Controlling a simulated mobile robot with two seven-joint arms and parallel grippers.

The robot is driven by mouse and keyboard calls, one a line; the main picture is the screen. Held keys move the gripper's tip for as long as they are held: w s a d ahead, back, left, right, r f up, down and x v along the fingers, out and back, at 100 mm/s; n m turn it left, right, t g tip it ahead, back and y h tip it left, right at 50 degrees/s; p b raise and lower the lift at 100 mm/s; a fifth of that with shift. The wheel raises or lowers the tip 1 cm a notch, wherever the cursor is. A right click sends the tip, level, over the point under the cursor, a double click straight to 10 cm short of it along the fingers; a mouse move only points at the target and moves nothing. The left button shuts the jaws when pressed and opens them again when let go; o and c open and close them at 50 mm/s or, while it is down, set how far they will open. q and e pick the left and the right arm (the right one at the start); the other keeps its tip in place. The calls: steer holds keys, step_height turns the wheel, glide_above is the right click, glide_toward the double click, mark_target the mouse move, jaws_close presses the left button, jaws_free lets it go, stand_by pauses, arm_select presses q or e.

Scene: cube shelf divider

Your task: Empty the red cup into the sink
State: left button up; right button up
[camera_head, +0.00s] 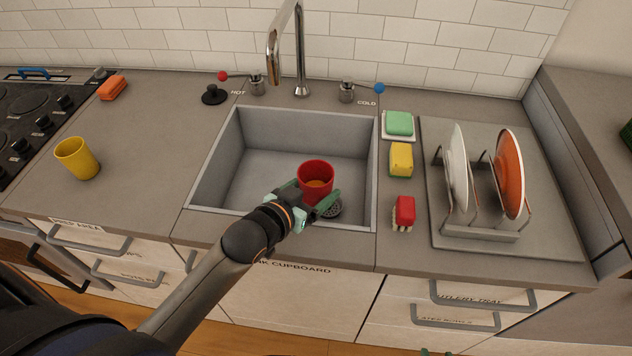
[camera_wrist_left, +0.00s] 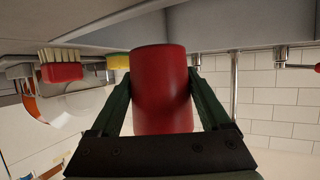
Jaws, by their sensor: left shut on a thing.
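In the left wrist view the cup (camera_wrist_left: 162,90) fills the middle, between the two fingers (camera_wrist_left: 160,105).
A faucet (camera_head: 299,60) rises behind the sink. A yellow cup (camera_head: 77,158) stands on the left counter.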

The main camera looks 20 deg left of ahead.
mark_target(304, 178)
arm_select(q)
steer(key=shift+a+r+n+h, duration=0.15)
steer(key=shift+r+n+h, duration=0.25)
steer(key=shift+n, duration=0.3)
steer(key=shift+w+a+r+n+g+h, duration=0.1)
steer(key=shift+r+n+g+h, duration=0.1)
steer(key=shift+n+h, duration=0.3)
steer(key=shift+w+a+r+n+g+h, duration=0.1)
steer(key=shift+n+g+h, duration=0.15)
steer(key=shift+n, duration=0.35)
steer(key=shift+w+a+r+n+h, duration=0.1)
steer(key=shift+a+n+h, duration=0.45)
steer(key=shift+n+h, duration=0.5)
steer(key=shift+w+a+n+h+b, duration=0.15)
steer(key=shift+a+n+h+b, duration=0.25)
steer(key=shift+n+b, duration=0.5)
steer(key=shift+f+n+b, duration=0.2)
steer(key=shift+n+b, duration=0.05)
steer(key=shift+b, duration=0.15)
steer(key=shift+a+f+n+h+b, duration=0.2)
steer(key=shift+n+h+b, duration=0.5)
steer(key=shift+n+b, duration=0.15)
steer(key=shift+r, duration=0.15)
